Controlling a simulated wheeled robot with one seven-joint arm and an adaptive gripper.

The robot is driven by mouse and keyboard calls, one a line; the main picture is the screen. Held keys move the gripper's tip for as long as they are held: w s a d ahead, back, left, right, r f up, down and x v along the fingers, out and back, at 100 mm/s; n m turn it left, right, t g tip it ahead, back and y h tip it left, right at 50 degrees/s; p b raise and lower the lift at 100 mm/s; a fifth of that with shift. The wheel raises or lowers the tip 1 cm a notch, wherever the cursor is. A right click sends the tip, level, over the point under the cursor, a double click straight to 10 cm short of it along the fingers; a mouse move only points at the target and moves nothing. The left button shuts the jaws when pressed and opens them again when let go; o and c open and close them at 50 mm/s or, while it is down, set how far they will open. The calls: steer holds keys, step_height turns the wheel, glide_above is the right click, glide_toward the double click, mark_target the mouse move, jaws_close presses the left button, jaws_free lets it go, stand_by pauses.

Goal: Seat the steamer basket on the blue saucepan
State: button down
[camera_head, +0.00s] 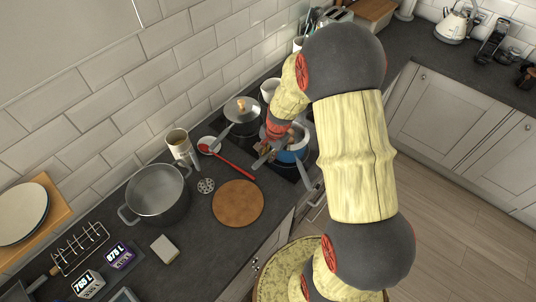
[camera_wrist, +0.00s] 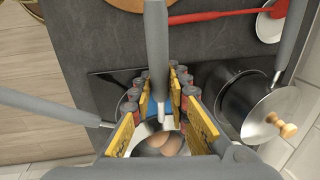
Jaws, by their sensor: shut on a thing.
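My gripper (camera_head: 270,146) is over the hob, shut on the grey handle (camera_wrist: 156,45) of the steamer basket. In the wrist view the handle runs up between the yellow fingers of my gripper (camera_wrist: 160,100). The basket (camera_wrist: 148,148) shows between the fingers with brown, egg-like items in it. The blue saucepan (camera_head: 292,157) stands on the hob, and its blue side also shows in the wrist view (camera_wrist: 149,108). Its grey handle (camera_wrist: 45,108) points away to the side. The basket is over the saucepan; my gripper hides whether the rims touch.
A dark pot with a lid (camera_head: 242,109) and wooden knob stands behind on the hob. A red spoon (camera_head: 232,165), a round wooden board (camera_head: 238,204) and a large grey pot (camera_head: 157,192) are on the worktop to the left. The floor lies beyond the front edge.

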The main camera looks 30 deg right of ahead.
steer(key=shift+f, duration=0.3)
steer(key=c, duration=1.6)
jaws_free()
steer(key=shift+c, duration=0.2)
steer(key=shift+o, duration=1.3)
steer(key=shift+o, duration=1.1)
steer(key=shift+r, duration=0.1)
steer(key=shift+r+p, duration=2.8)
steer(key=shift+r, duration=1.15)
